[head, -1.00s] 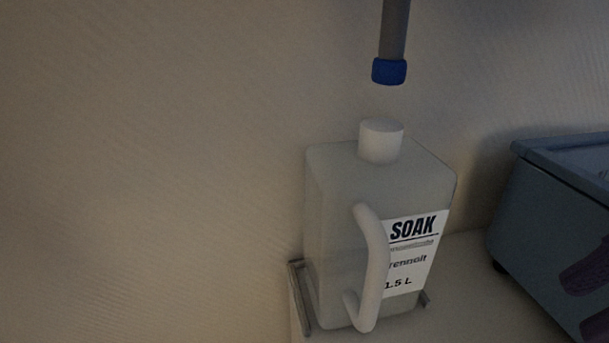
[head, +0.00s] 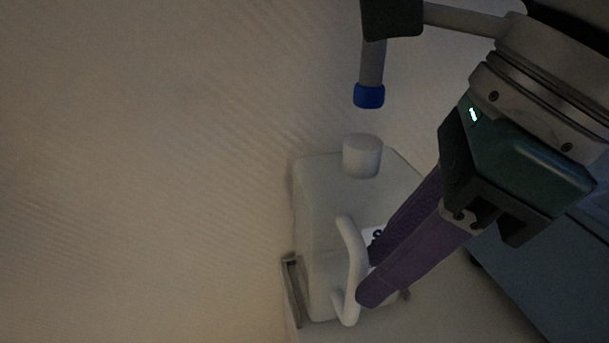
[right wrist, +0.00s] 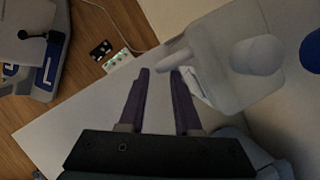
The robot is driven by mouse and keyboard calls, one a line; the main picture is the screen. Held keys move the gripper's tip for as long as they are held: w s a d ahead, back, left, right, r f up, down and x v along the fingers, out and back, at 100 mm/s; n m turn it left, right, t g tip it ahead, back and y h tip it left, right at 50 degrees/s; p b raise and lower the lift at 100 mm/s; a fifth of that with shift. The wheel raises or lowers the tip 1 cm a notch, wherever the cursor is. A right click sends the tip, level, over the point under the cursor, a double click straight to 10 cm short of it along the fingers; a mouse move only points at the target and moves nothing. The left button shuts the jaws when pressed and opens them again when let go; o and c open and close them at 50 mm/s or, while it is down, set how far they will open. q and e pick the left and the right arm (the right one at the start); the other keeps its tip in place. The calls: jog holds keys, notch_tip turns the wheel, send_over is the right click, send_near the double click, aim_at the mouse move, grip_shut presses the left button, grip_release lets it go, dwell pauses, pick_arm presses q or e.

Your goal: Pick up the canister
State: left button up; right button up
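The canister (head: 315,205) is a pale, translucent jug with a white cap and a white looped handle (head: 350,265). It stands upright on a light surface by the wall. My right gripper (head: 371,272) comes in from the upper right with two purple fingers, which hide most of the label. Its tips are close to the handle. In the right wrist view, the canister (right wrist: 238,62) is at the upper right. The fingers (right wrist: 160,73) are apart there, with the handle end close to the tips; I cannot tell if they touch. My left gripper is out of view.
A grey pipe with a blue end (head: 369,95) hangs just above the cap. A blue-grey bin (head: 505,290) stands right of the canister, partly hidden by my arm. The right wrist view shows a wooden floor (right wrist: 75,95) and a small white box with green lights (right wrist: 122,62).

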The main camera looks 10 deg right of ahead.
aim_at(351, 314)
jog(key=x, duration=0.5)
jog(key=shift+c, duration=0.4)
grip_shut()
